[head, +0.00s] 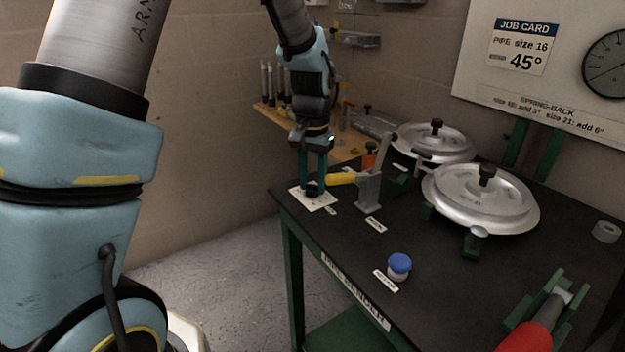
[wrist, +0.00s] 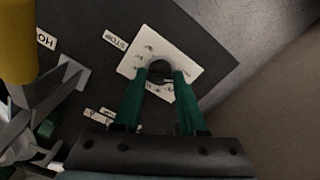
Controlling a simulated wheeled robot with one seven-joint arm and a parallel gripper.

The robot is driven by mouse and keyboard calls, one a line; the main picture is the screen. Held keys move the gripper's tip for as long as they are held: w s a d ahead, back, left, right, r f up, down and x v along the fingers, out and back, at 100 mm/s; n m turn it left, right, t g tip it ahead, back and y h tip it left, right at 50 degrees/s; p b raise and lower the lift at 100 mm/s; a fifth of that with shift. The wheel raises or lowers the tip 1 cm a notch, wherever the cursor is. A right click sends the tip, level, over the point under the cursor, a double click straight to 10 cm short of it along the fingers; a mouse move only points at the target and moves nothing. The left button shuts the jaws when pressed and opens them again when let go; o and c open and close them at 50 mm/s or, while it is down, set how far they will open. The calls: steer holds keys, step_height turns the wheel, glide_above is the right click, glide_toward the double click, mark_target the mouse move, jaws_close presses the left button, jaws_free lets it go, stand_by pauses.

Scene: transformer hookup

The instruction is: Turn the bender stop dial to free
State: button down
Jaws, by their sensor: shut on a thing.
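The stop dial is a dark round knob (wrist: 160,68) on a white marked plate (wrist: 188,42), beside a label reading STOP in the wrist view. In the head view the plate (head: 326,202) lies at the table's near left corner. My gripper (wrist: 165,75) points down with its green fingers on both sides of the knob, shut on it; it also shows in the head view (head: 312,188). The knob is partly hidden by the fingers. The marks on the plate are too small to read, so the dial's setting cannot be told.
A yellow-handled lever (head: 341,179) on a grey bracket (head: 368,192) stands close right of my gripper. Two round silver formers (head: 480,205) (head: 435,143) sit on the black table (head: 430,270).

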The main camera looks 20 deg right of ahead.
mark_target(312, 185)
steer(key=shift+c, duration=2.3)
jaws_free()
step_height(312, 185, up, 11)
steer(key=b, duration=0.1)
steer(key=shift+f, duration=0.1)
steer(key=s+a+f+n, duration=0.1)
steer(key=a+f+n, duration=0.1)
steer(key=a, duration=0.8)
steer(key=s+a+f+n+t, duration=0.1)
steer(key=a+f+n, duration=0.1)
steer(key=a, duration=0.8)
steer(key=s+a+f+n, duration=0.1)
steer(key=a+f+n, duration=0.2)
steer(key=a, duration=0.7)
steer(key=shift+s+a+n+t+p, duration=0.2)
steer(key=shift+s+n+t+p, duration=0.15)
steer(key=shift+n, duration=0.35)
